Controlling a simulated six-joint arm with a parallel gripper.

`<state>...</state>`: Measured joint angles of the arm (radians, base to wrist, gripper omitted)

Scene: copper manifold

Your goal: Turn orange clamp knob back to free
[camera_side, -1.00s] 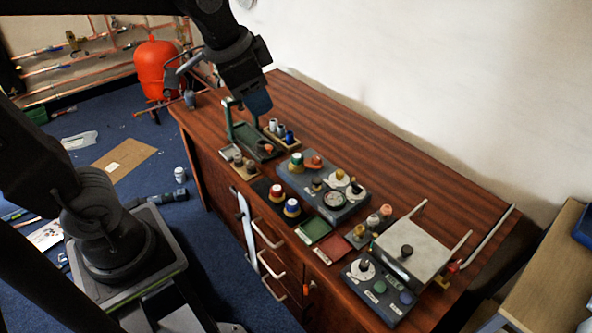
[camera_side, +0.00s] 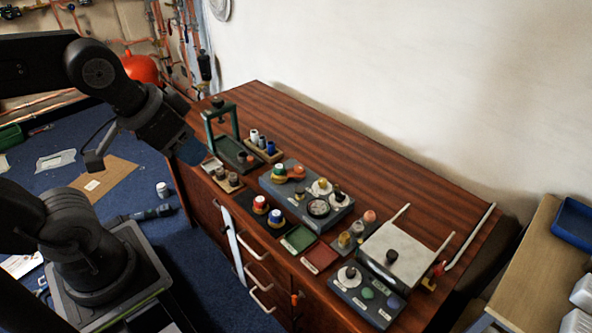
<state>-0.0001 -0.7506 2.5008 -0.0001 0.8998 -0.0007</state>
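An orange knob (camera_side: 297,172) sits on the grey-blue fixture block (camera_side: 335,208) in the middle of the bench, beside a white-and-green capped part (camera_side: 278,171). I take it to be the clamp knob, but its turn position is too small to read. My gripper (camera_side: 190,153), with a blue end, hangs at the bench's left edge, in front of the green press frame (camera_side: 209,130). It is well apart from the orange knob and touches nothing that I can see. Its fingers are too small and dark to tell open from shut.
Red and blue capped parts (camera_side: 268,210) stand in front of the block. Green (camera_side: 298,238) and red (camera_side: 320,257) pads lie to the right, then a flat plate on a box (camera_side: 405,250) with rails. The back of the bench (camera_side: 330,150) is clear.

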